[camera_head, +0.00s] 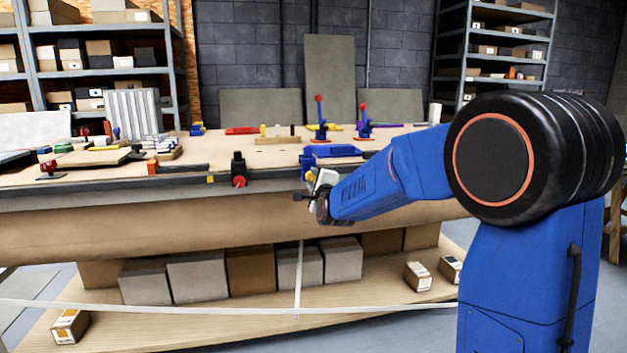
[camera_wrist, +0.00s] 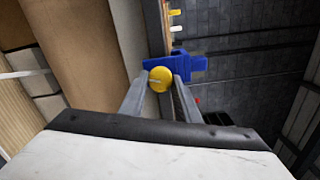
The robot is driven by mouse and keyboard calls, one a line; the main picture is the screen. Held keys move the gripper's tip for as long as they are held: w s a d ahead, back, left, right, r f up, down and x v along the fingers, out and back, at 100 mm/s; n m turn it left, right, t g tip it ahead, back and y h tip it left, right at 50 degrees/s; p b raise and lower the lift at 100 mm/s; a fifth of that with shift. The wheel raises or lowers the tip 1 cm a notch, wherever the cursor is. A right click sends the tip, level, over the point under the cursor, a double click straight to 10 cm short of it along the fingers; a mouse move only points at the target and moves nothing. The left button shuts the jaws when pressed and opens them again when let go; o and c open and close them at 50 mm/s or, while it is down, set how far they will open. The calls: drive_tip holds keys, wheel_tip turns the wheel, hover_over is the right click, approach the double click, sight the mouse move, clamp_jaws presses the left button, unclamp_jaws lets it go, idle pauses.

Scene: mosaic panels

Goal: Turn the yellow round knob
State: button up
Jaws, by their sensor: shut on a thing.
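The yellow round knob (camera_wrist: 160,79) sits between the two finger tips of my gripper (camera_wrist: 160,86) in the wrist view, with a pale line across its face. The fingers are shut on it. Behind it is a blue fixture (camera_wrist: 185,66), which seems to carry the knob. In the head view my gripper (camera_head: 311,190) is at the front edge of the workbench, just below the blue fixture (camera_head: 330,152).
The workbench (camera_head: 120,192) holds red-handled clamps (camera_head: 364,120), a black-and-red device (camera_head: 239,168) on its front edge left of my gripper, and several small blocks and tools. Boxes (camera_head: 250,271) stand on the lower shelf. Shelving stands behind. The space in front of the bench is open.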

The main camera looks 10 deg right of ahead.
drive_tip(key=shift+f+m, duration=0.15)
drive_tip(key=shift+m, duration=1.05)
drive_tip(key=o, duration=1)
drive_tip(key=shift+s, duration=0.1)
drive_tip(key=s, duration=1.7)
drive_tip(key=shift+s, duration=0.15)
